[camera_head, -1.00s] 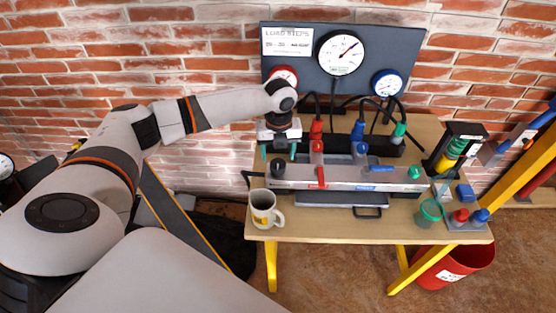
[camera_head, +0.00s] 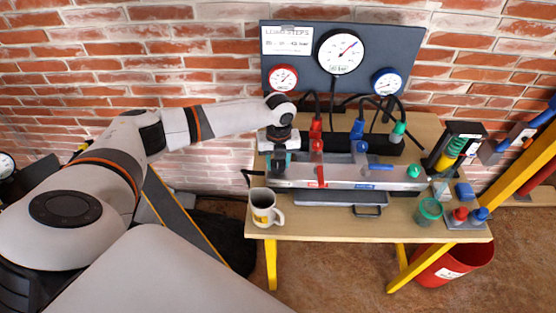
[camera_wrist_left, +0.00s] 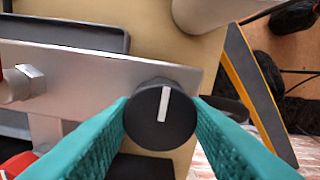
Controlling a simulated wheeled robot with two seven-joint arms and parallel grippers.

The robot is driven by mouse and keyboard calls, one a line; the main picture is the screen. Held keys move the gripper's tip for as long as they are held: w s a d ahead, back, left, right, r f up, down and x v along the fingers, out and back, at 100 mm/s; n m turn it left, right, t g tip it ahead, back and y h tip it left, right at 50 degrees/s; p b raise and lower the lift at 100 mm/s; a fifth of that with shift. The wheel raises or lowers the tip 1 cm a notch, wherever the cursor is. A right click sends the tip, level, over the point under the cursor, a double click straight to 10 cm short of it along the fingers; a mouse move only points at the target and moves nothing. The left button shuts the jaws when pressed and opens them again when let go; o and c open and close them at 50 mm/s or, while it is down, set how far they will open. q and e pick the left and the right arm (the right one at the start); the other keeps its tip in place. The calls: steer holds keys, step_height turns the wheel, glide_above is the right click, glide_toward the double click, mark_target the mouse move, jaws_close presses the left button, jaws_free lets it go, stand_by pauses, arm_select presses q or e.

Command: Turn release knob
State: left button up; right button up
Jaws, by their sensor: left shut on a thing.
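The release knob (camera_wrist_left: 161,115) is a black round knob with a white line on its face. In the left wrist view it sits between the two teal fingers of my left gripper (camera_wrist_left: 161,122), which are shut on its sides. The white line is nearly upright in that view, slightly tilted. In the head view my left gripper (camera_head: 278,162) is at the left end of the silver manifold block (camera_head: 340,176), and its fingers hide most of the knob. My right gripper is not in view.
A red lever (camera_head: 320,174), a blue lever (camera_head: 375,166) and a green knob (camera_head: 413,171) are on the block. A mug (camera_head: 264,209) stands close in front of its left end. Gauges and hoses stand behind. A green cup (camera_head: 429,211) is at the right.

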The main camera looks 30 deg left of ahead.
arm_select(q)
steer(key=shift+r, duration=0.1)
steer(key=n+p, duration=0.3)
steer(key=shift+r, duration=0.15)
steer(key=n+p, duration=0.3)
steer(key=n, duration=0.1)
steer(key=shift+n, duration=0.4)
steer(key=n+p, duration=0.3)
steer(key=n, duration=0.2)
steer(key=shift+p, duration=0.35)
steer(key=n+p, duration=0.2)
steer(key=n, duration=0.3)
steer(key=shift+n, duration=0.3)
steer(key=o, duration=1)
steer(key=shift+f, duration=0.2)
